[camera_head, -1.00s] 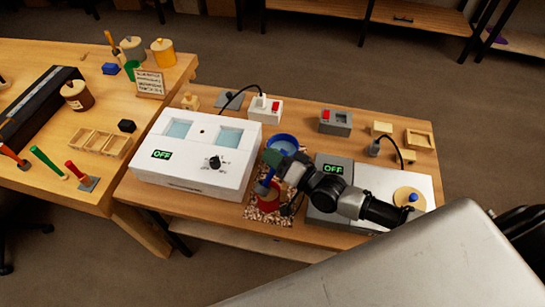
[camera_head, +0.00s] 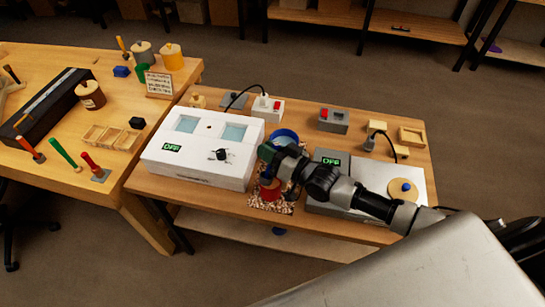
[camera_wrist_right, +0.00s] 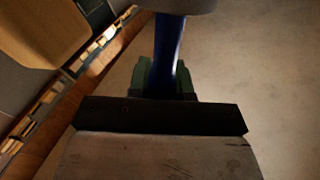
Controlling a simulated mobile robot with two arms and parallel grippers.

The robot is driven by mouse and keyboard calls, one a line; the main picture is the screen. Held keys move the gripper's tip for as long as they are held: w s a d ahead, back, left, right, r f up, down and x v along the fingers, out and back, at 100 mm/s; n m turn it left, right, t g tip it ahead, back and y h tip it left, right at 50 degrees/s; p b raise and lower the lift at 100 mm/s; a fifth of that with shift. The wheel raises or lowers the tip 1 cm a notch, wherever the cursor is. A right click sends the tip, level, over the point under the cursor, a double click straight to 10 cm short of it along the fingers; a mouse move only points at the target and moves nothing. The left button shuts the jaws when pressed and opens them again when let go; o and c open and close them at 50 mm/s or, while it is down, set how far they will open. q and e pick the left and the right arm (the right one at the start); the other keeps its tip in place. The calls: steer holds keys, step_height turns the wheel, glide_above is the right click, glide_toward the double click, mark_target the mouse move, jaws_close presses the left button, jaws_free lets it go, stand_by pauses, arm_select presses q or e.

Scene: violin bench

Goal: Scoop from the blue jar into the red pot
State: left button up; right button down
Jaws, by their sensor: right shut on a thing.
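The blue jar (camera_head: 286,134) stands towards the back of the bench, partly hidden by my right arm. The red pot (camera_head: 269,191) stands in front of it on a speckled mat (camera_head: 286,207). My right gripper (camera_head: 265,159) is above and just behind the pot. In the right wrist view its green fingers are shut on a blue handle (camera_wrist_right: 168,48). A grey rounded part (camera_wrist_right: 185,5) shows at the handle's far end, cut off by the frame. What the scoop holds is hidden. My left gripper is not in view.
A white box (camera_head: 205,150) reading OFF stands left of the pot, and a grey-white unit (camera_head: 385,180) stands right. Another table (camera_head: 150,190) is at the left.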

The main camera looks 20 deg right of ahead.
arm_select(q)
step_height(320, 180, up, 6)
steer(key=p, duration=0.6)
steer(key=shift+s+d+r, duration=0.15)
arm_select(e)
steer(key=r+n, duration=0.1)
steer(key=a+r+n, duration=0.1)
steer(key=n, duration=0.1)
steer(key=a+r+n, duration=0.1)
steer(key=r, duration=0.1)
steer(key=shift+s+n, duration=0.25)
steer(key=shift+n, duration=0.05)
steer(key=shift+r, duration=0.1)
